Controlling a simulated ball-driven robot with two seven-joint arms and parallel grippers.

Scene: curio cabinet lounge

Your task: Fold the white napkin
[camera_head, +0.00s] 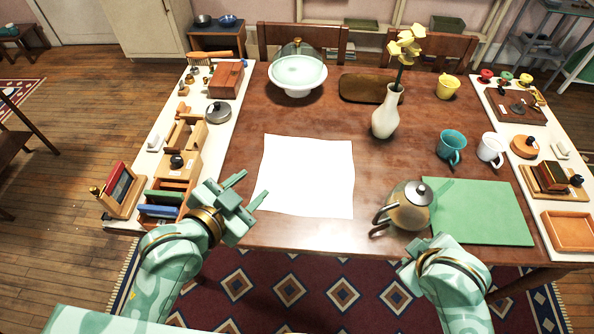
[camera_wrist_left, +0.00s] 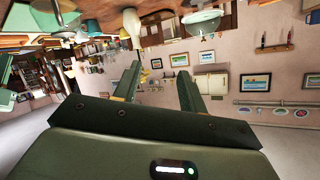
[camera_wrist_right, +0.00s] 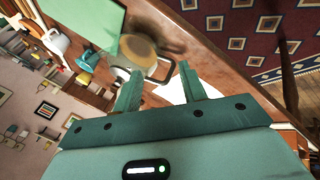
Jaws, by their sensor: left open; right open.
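The white napkin (camera_head: 306,176) lies flat and unfolded on the brown table (camera_head: 240,150), near its front middle. My left gripper (camera_head: 254,187) is open and empty, above the table by the napkin's left side; its spread fingers (camera_wrist_left: 160,85) also show in the left wrist view. My right gripper (camera_head: 412,264) is low at the table's front edge, below the teapot and right of the napkin. Its fingers are hard to see in the head view, but in the right wrist view they (camera_wrist_right: 160,85) stand apart. A white patch behind them may be the napkin.
A teapot (camera_head: 408,208) stands right of the napkin, at the corner of a green mat (camera_head: 478,215). A cream vase (camera_head: 386,115) with yellow flowers, a domed stand (camera_head: 297,78) and a teal mug (camera_head: 450,148) stand farther back. Crowded light side strips (camera_head: 140,190) flank the table.

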